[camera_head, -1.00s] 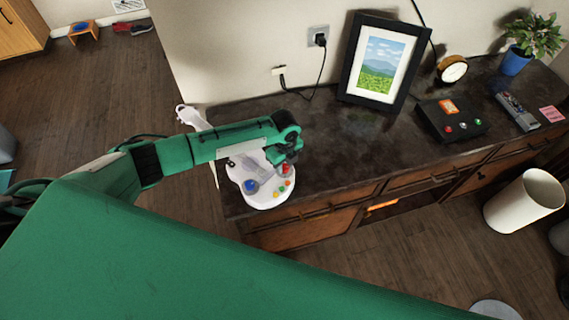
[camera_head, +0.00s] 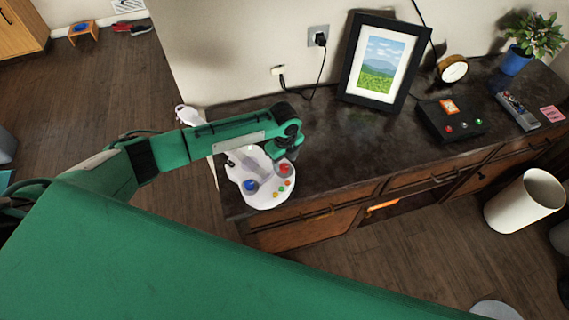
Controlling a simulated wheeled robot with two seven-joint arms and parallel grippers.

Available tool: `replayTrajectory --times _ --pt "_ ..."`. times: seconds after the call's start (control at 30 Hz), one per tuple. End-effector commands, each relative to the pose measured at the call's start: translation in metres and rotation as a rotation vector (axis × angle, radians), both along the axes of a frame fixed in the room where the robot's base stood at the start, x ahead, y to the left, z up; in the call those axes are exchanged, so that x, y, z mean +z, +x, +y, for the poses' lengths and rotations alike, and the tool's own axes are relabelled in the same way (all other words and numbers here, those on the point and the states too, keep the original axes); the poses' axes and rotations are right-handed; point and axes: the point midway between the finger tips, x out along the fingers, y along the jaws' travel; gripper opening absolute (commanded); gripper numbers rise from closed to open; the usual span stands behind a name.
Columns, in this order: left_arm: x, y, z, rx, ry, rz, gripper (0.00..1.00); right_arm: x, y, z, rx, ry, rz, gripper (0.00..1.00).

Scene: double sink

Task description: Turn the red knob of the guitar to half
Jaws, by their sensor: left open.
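The white toy guitar (camera_head: 266,195) lies on the left end of the dark cabinet top, its neck partly hidden behind my left arm and its headstock (camera_head: 187,116) showing past the arm. The red knob (camera_head: 284,169) is on the guitar's body, with a blue knob (camera_head: 250,186) to its left and small coloured buttons (camera_head: 281,189) below. My left gripper (camera_head: 280,158) is open, pointing down just above and beside the red knob. The picture is too small to tell whether it touches the knob. My right gripper is not in view.
A framed picture (camera_head: 382,64) stands on the cabinet behind and right of the guitar. Further right are a black box with buttons (camera_head: 450,118), a remote (camera_head: 517,111), a round clock (camera_head: 452,69) and a potted plant (camera_head: 516,61). The cabinet top (camera_head: 345,145) right of the guitar is clear.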

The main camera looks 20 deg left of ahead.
Motion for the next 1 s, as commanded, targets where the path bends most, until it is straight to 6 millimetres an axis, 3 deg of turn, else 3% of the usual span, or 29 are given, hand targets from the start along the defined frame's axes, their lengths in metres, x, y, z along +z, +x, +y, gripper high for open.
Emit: replayTrajectory --times 0.3,0.5,0.67,1.0 --pt "0.072 0.001 0.0 -0.001 -0.001 -0.004 0.5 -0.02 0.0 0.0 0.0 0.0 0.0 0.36" --pt "0.102 0.001 0.0 0.0 -0.001 -0.002 0.5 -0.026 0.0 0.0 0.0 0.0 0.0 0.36" --pt "0.112 0.0 0.001 0.0 0.001 -0.001 0.5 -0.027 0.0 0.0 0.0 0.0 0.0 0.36" --pt "0.113 0.0 0.0 0.0 0.0 0.0 0.5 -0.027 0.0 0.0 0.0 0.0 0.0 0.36"
